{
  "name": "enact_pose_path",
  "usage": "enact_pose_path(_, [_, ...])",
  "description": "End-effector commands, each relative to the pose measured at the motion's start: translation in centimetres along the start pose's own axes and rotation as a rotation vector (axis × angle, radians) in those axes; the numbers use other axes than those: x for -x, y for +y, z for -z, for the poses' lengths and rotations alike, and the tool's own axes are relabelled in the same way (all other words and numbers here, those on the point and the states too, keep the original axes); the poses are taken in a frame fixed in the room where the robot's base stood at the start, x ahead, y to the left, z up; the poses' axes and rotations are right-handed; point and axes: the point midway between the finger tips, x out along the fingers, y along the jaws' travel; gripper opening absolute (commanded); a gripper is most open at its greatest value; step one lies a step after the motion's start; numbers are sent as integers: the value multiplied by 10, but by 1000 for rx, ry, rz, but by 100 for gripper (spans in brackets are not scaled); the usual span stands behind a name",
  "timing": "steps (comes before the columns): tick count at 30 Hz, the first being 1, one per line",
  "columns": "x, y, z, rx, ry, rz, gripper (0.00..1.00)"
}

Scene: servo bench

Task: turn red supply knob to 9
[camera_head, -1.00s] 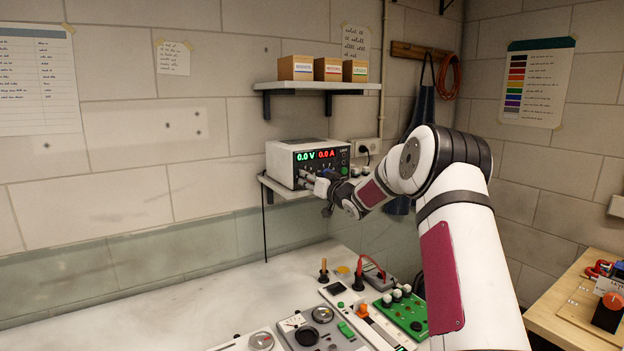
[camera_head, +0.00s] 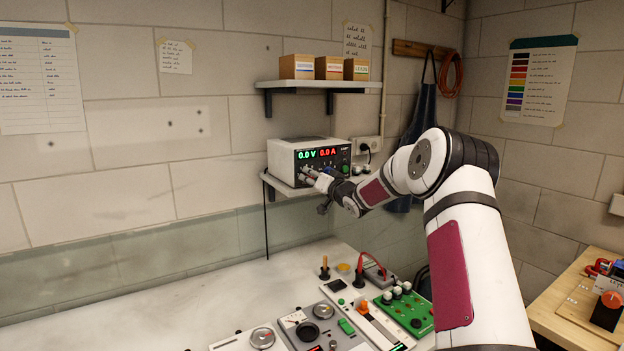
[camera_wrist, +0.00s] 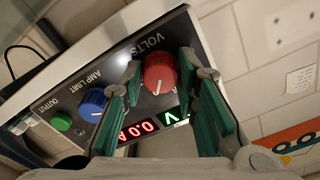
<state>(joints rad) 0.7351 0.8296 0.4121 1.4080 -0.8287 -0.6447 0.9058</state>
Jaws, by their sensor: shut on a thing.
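The power supply (camera_head: 284,152) is a white box with a dark front panel on a small wall shelf. Its display reads 0.0 V in green and 0.0 A in red. In the wrist view the red knob (camera_wrist: 160,74), under the label VOLTS, sits between the two green-padded fingers of my gripper (camera_wrist: 161,70), which is shut on its sides. A white pointer line shows on the knob; no scale numbers are readable. In the head view my gripper (camera_head: 308,174) is at the panel's lower left and hides the knob.
A blue AMP LIMIT knob (camera_wrist: 92,105) and a green OUTPUT button (camera_wrist: 61,121) sit beside the red knob. A shelf with several boxes (camera_head: 330,86) hangs above the supply. Panels with controls (camera_head: 311,329) lie on the bench below.

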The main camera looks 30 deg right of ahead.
Motion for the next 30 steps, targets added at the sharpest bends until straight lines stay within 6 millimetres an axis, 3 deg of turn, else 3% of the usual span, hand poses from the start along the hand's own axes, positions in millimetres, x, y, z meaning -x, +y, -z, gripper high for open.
enact_pose_path(2, [0, 1, -3, -1, -5, -2, 0])
enact_pose_path(3, [0, 1, -3, 0, -4, -2, 35])
enact_pose_path(4, [0, 1, -2, 0, -4, -1, 37])
enact_pose_path(17, [7, 0, -1, 1, -2, -1, 37])
enact_pose_path(30, [86, 1, 0, 1, -2, -3, 37])
